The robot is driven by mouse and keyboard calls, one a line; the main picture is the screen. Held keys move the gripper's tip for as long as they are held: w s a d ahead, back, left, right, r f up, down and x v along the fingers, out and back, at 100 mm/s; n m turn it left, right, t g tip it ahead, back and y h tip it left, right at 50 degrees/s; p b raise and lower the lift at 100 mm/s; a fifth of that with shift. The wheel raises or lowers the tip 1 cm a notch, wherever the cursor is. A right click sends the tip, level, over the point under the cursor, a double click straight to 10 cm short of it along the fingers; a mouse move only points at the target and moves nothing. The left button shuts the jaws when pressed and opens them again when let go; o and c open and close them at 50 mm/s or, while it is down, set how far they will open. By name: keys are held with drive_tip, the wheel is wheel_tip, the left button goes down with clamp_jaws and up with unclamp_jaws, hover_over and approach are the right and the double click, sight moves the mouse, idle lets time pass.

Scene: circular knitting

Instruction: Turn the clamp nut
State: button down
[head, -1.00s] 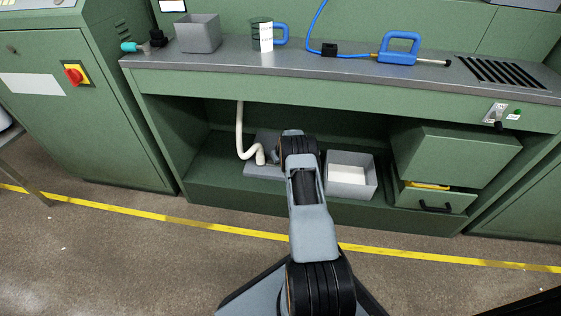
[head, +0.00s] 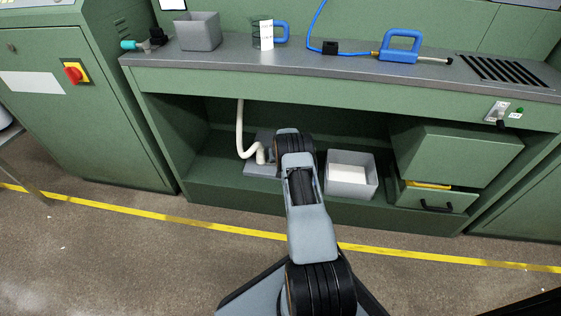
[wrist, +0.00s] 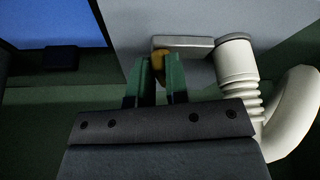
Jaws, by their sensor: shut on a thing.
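In the wrist view the clamp nut, a small yellow-orange piece (wrist: 163,53), sits at the end of a grey bar (wrist: 190,42) beside a white hose end (wrist: 236,62). My gripper (wrist: 160,72) has its two green fingers shut on the nut, which shows between and just past the fingertips. The fingers hide part of the nut. In the head view my arm hides the gripper and the nut; the white hose (head: 240,132) bends down to a grey unit (head: 258,172) on the low shelf there.
A grey bin with white contents (head: 350,190) stands right of my arm on the shelf. Green drawers (head: 433,198) are farther right. The worktop (head: 340,66) overhangs the recess and holds a grey box (head: 197,32) and a blue-handled tool (head: 400,45).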

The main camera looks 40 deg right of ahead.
drive_tip(key=shift+w+a+f+m+h+b, duration=0.15)
drive_tip(key=shift+m+h+b, duration=0.25)
drive_tip(key=shift+m+b, duration=0.65)
drive_tip(key=shift+a+m+g, duration=0.1)
drive_tip(key=shift+m+g, duration=0.2)
drive_tip(key=shift+m, duration=0.45)
drive_tip(key=c, duration=1.1)
unclamp_jaws()
drive_tip(key=p+v, duration=0.5)
drive_tip(key=v, duration=0.9)
drive_tip(key=shift+w+a, duration=0.15)
drive_tip(key=shift+a, duration=0.05)
